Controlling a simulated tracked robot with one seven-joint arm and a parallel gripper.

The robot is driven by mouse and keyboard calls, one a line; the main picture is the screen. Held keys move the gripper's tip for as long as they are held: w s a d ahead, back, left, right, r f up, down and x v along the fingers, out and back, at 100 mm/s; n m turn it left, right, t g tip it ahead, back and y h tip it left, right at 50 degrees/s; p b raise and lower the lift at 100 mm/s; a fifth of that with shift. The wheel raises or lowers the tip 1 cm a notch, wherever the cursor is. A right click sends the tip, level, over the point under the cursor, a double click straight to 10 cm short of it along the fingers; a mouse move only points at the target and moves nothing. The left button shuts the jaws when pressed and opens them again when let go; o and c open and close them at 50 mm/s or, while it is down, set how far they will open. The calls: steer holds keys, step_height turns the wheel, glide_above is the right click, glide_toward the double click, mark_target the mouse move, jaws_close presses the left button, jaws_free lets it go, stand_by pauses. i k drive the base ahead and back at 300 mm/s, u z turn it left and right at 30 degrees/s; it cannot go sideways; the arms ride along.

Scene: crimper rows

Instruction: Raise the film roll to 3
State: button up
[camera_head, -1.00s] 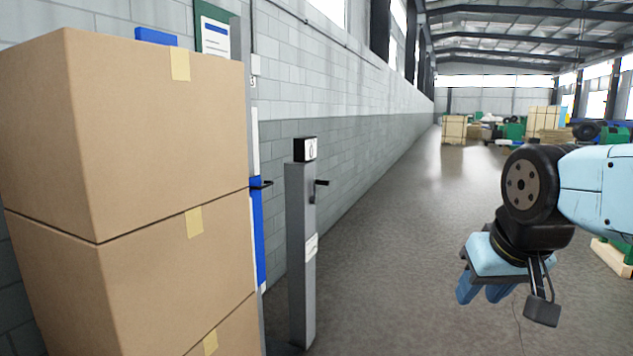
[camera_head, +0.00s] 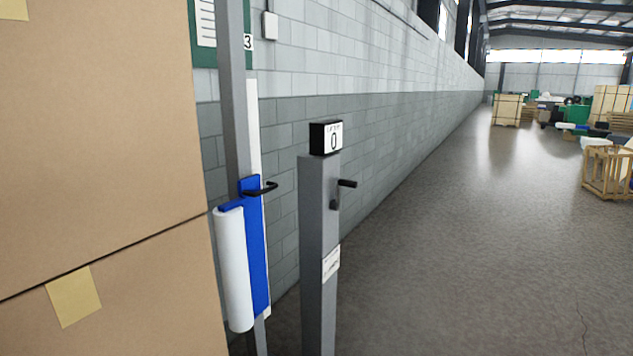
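The film roll (camera_head: 233,270) is a white upright cylinder on a blue carriage (camera_head: 255,245) with a black handle (camera_head: 260,189). The carriage sits on a grey vertical mast (camera_head: 234,95), and the roll stands low on it. A label reading 3 (camera_head: 248,42) is high beside the mast. To the right stands a grey post (camera_head: 319,250) with a black display box (camera_head: 326,137) reading 0 and a small black crank (camera_head: 343,190) on its side. My gripper is not in view.
Stacked cardboard boxes (camera_head: 100,130) fill the left and stand close in front of the mast. A grey block wall (camera_head: 390,120) runs behind. The floor (camera_head: 450,260) to the right is clear, with wooden crates (camera_head: 507,109) further off.

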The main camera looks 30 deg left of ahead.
mark_target(239, 223)
steer(key=u, duration=0.2)
steer(key=i, duration=1.05)
steer(key=u, duration=0.65)
steer(key=i, duration=0.35)
steer(key=u, duration=0.2)
steer(key=k, duration=0.9)
steer(key=u, duration=0.2)
steer(key=i, duration=0.9)
steer(key=z, duration=0.1)
